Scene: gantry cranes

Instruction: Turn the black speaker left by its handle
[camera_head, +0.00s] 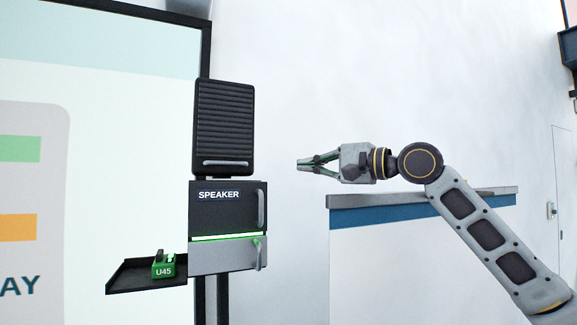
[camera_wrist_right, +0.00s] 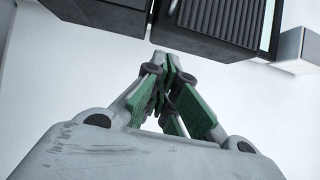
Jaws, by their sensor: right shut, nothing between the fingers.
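The black speaker (camera_head: 224,125) with ribbed front stands on top of a dark box labelled SPEAKER (camera_head: 222,208) in the head view. A light horizontal handle (camera_head: 227,163) runs along the speaker's lower front. My right gripper (camera_head: 299,163) is shut and empty, to the right of the speaker at about the handle's height, with a gap between them in the picture. In the right wrist view its fingers (camera_wrist_right: 172,75) meet at the tips, close below a dark ribbed body (camera_wrist_right: 222,22) at the top edge. My left gripper is not in view.
The box has a vertical handle (camera_head: 261,207) and a grey lower drawer (camera_head: 222,257). A dark tray (camera_head: 130,276) at its left holds a green U45 block (camera_head: 164,265). A large screen (camera_head: 110,120) is behind. A white counter (camera_head: 400,260) stands at right.

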